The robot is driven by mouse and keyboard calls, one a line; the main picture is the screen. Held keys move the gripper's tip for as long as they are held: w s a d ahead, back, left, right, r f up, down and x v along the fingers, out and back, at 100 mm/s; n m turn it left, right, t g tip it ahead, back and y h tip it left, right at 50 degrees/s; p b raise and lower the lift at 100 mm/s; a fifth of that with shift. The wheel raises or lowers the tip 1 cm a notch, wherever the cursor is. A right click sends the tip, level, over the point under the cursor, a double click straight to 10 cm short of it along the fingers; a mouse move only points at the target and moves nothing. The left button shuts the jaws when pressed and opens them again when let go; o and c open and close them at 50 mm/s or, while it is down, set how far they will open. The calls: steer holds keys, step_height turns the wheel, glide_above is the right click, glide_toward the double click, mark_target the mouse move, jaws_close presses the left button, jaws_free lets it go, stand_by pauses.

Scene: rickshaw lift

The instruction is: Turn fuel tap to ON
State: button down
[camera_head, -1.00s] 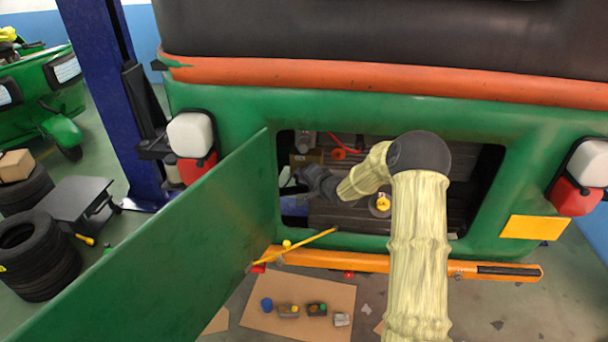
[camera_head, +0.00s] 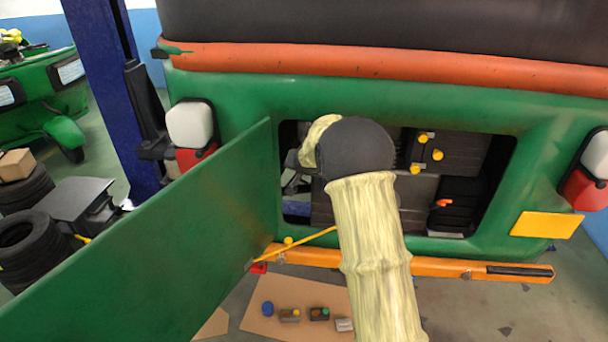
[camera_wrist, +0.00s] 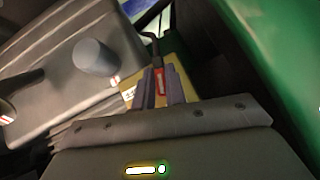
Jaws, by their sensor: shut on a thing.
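In the wrist view, my gripper (camera_wrist: 160,88) is shut on a narrow red piece (camera_wrist: 160,80), which looks like the fuel tap's lever. A yellow plate (camera_wrist: 130,92) with a small white label lies right behind it. A dark curved hose or rod (camera_wrist: 151,42) rises above the fingertips. I cannot read which way the tap points. In the head view, my arm reaches into the open engine bay of the green rickshaw (camera_head: 240,95), and its elbow hides the gripper and the tap.
The green door (camera_head: 150,240) stands open at the left, with a yellow stay rod (camera_head: 305,242) below. Dark engine parts with yellow knobs (camera_head: 437,155) and an orange lever (camera_head: 443,203) fill the bay's right side. In the wrist view, a green wall (camera_wrist: 275,60) is close at right.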

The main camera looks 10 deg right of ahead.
stand_by(0.4)
steer(key=c, duration=1.4)
jaws_free()
steer(key=shift+c, duration=0.2)
steer(key=shift+r, duration=0.1)
steer(key=b+v, duration=0.4)
steer(key=v, duration=1.3)
steer(key=shift+a+r, duration=0.15)
steer(key=shift+a, duration=0.1)
